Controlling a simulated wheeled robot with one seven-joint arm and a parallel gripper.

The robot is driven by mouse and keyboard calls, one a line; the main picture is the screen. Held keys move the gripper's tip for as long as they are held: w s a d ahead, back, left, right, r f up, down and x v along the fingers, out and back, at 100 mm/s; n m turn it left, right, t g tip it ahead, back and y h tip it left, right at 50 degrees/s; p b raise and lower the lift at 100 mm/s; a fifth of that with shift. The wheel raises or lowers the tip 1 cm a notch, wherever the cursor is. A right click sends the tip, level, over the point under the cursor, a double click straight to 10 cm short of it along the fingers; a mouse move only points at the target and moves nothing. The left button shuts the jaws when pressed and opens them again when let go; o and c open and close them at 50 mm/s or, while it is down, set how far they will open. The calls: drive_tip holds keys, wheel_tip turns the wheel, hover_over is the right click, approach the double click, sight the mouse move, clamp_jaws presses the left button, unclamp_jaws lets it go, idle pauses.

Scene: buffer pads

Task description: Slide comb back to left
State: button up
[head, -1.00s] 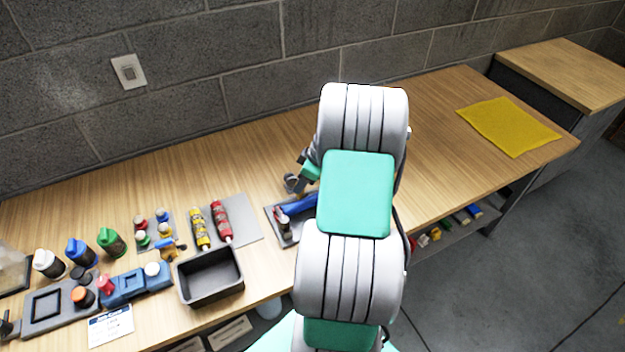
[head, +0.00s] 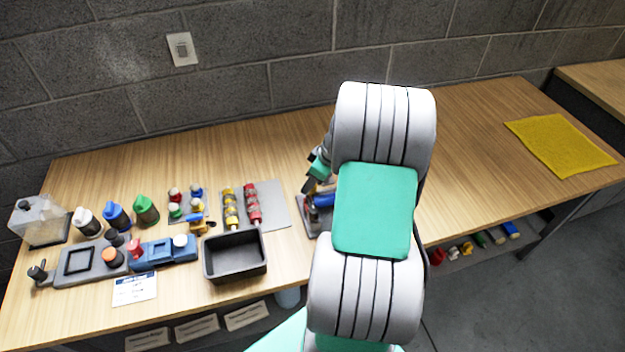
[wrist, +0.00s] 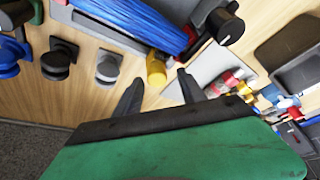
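I cannot surely pick out a part that is the comb. A grey tray (head: 313,222) with a blue ribbed piece (head: 324,201) stands on the bench, partly hidden by my arm. The blue ribbed piece also fills the top of the wrist view (wrist: 150,22). My gripper (wrist: 160,76) is open, with one dark finger on each side of the yellow piece and visible gaps. In the head view my gripper (head: 309,181) is at the tray's back edge.
Left of the tray lie a grey mat (head: 276,206) with red and yellow ribbed tools, and an empty black bin (head: 235,278). Several coloured bottles and a blue fixture (head: 165,253) stand farther left. A yellow cloth (head: 562,146) lies right. The bench between is clear.

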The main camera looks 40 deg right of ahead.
drive_tip(key=b+v, duration=0.1)
drive_tip(key=v, duration=0.6)
drive_tip(key=shift+s+r, duration=0.15)
drive_tip(key=shift+r, duration=0.2)
drive_tip(key=shift+d, duration=0.1)
